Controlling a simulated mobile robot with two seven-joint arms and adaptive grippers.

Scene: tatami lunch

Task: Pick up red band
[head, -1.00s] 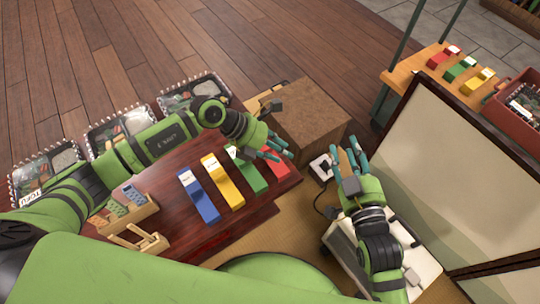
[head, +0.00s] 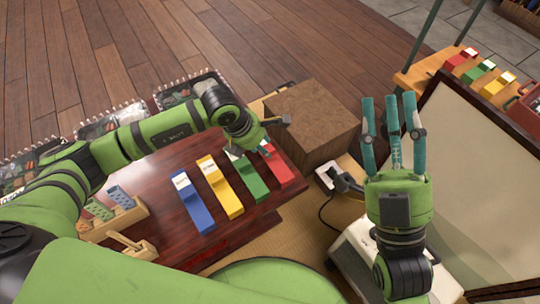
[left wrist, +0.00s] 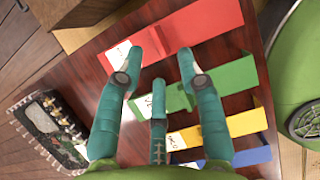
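The red band (head: 280,172) lies on the dark red table (head: 235,235), at the right end of a row of bands. In the left wrist view the red band (left wrist: 195,25) lies just beyond my fingertips, with a white label at its left end. My left gripper (head: 263,147) is above the far end of the red and green bands. In the left wrist view its fingers (left wrist: 157,65) are spread and empty, with the green band (left wrist: 222,80) beneath them. My right gripper (head: 393,115) is raised at the right, fingers apart and empty.
The yellow band (head: 220,188) and blue band (head: 193,203) lie left of the green one. A brown box (head: 312,120) stands behind the table's right end. Wooden holders (head: 120,215) stand at the left. A side table (head: 425,72) holds more coloured bands.

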